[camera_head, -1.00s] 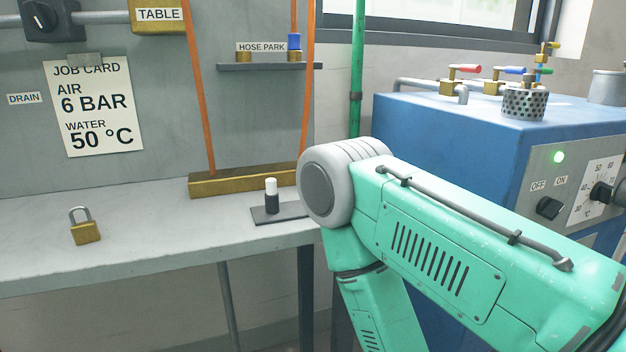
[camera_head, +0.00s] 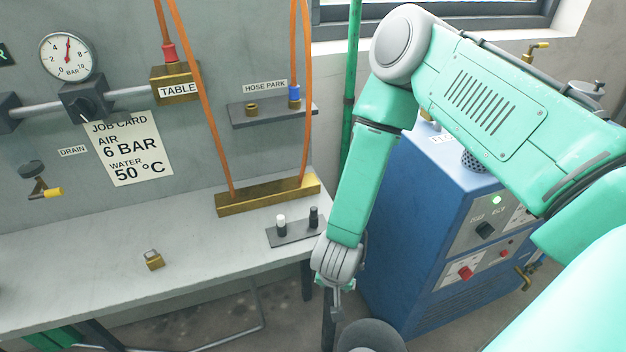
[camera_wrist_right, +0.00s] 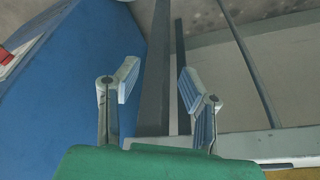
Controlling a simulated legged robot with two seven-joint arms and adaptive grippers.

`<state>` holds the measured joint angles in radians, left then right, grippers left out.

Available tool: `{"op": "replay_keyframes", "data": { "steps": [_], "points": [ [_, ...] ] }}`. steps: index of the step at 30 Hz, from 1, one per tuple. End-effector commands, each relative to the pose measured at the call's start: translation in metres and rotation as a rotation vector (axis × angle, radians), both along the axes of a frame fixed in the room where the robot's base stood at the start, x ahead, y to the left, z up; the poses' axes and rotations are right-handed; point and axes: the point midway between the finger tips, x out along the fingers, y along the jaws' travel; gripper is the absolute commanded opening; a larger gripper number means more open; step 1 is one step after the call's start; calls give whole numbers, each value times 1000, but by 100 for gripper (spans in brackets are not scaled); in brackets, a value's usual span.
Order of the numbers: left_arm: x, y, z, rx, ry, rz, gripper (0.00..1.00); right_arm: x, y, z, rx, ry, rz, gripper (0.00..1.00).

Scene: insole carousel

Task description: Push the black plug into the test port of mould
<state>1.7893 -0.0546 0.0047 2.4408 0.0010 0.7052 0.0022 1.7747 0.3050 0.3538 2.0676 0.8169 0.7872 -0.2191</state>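A small black plug (camera_head: 314,216) stands upright on a dark plate (camera_head: 292,234) at the right end of the grey bench. A second plug with a white upper part (camera_head: 281,222) stands on the same plate, to its left. My right gripper (camera_head: 336,298) hangs in front of the bench's right end, lower in the picture than the plate and apart from both plugs. In the right wrist view my right gripper (camera_wrist_right: 155,82) has its two fingers spread with nothing between them. I do not see the mould or its test port. My left gripper is not in view.
A blue cabinet (camera_head: 400,230) with knobs stands right of my arm. A hose-park shelf (camera_head: 270,114) is above. The bench's middle is mostly clear.

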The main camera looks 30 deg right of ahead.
Motion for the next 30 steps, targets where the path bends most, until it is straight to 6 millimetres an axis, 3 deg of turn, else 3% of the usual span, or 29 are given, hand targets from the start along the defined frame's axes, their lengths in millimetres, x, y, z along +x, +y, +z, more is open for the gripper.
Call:
{"op": "replay_keyframes", "data": {
  "steps": [1, 7, 9, 15, 18, 22, 30],
  "points": [
    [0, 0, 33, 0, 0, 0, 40, 7, -3, 35, 5, -5, -48, 36],
    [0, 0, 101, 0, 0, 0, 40, 37, -12, 111, 29, -12, -265, 36],
    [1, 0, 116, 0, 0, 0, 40, 63, -18, 138, 69, -10, -450, 36],
    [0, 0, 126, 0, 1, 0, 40, 110, -26, 182, 210, 52, -833, 36],
    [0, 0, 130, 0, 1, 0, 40, 123, -28, 199, 266, 80, -939, 36],
    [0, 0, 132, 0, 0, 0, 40, 130, -28, 210, 304, 100, -998, 36],
    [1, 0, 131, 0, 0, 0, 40, 130, -26, 210, 307, 101, -1002, 36]
  ]
}}
